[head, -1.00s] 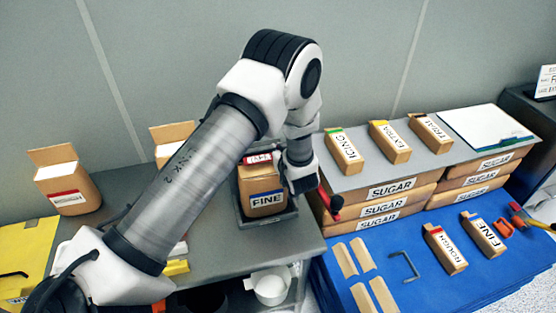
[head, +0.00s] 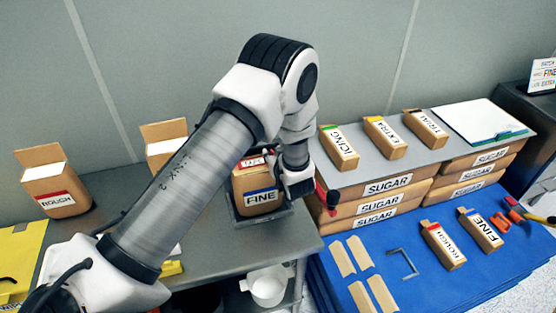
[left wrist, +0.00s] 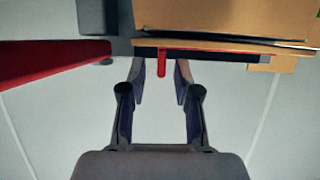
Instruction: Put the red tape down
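My left gripper (head: 298,188) is beside the right side of the brown FINE box (head: 262,190), which stands on a dark tray or scale (head: 262,217). In the left wrist view my left gripper (left wrist: 161,82) has its fingers apart. A narrow red strip (left wrist: 162,62), possibly the red tape, shows between them with a gap on both sides. It seems to meet a dark edge by brown cardboard (left wrist: 230,18). A larger red piece (left wrist: 50,62) shows at the left; I cannot tell what it is. My arm partly hides the FINE box's top. My right gripper is not in view.
Sugar bags (head: 378,202) support a grey board (head: 375,170) with small boxes. A dark red handle (head: 332,200) is close to my left gripper. The blue surface (head: 415,285) holds ROUGH and FINE boxes, cardboard strips and tools. A white pot (head: 268,287) sits below the bench.

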